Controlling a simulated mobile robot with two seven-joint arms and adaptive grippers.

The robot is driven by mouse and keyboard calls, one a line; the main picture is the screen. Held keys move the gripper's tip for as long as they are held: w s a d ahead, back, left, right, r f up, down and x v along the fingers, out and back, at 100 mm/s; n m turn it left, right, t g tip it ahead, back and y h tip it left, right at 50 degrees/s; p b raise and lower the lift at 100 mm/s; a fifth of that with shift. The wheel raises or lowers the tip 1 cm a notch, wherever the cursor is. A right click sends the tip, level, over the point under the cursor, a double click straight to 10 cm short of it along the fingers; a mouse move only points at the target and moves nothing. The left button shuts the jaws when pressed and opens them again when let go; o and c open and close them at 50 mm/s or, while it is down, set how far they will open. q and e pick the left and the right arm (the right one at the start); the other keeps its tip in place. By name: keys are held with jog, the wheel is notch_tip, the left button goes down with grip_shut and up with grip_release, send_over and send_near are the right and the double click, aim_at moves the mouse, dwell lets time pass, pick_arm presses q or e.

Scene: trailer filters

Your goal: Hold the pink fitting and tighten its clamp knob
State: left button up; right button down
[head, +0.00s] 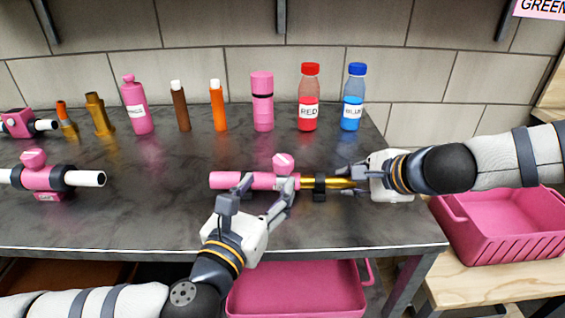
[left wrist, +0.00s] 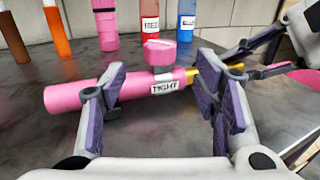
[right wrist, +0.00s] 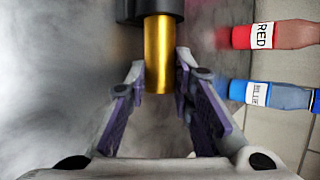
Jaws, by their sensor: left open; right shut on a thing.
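The pink fitting (head: 262,180) lies along the front of the dark table, with its pink clamp knob (head: 283,164) on top. In the left wrist view the knob (left wrist: 160,52) stands above a white label ending in "IGHT". A gold tube (head: 337,182) extends right from the fitting, through a black holder (head: 319,190). My left gripper (head: 262,187) is open, its fingers spread on either side of a stretch of the fitting; contact cannot be told. My right gripper (head: 356,177) is shut on the gold tube's right end, which the right wrist view shows between its fingers (right wrist: 159,80).
A second pink fitting (head: 42,178) with a white tube lies at left. Bottles and tubes, including a red bottle (head: 308,100) and a blue bottle (head: 352,100), stand behind. Pink bins sit at right (head: 505,228) and below the table edge (head: 295,290).

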aim_at(278, 169)
pick_arm(q)
jog(key=x, duration=0.8)
jog(key=shift+w+d, duration=0.1)
jog(key=shift+w, duration=0.15)
jog(key=c, duration=1.2)
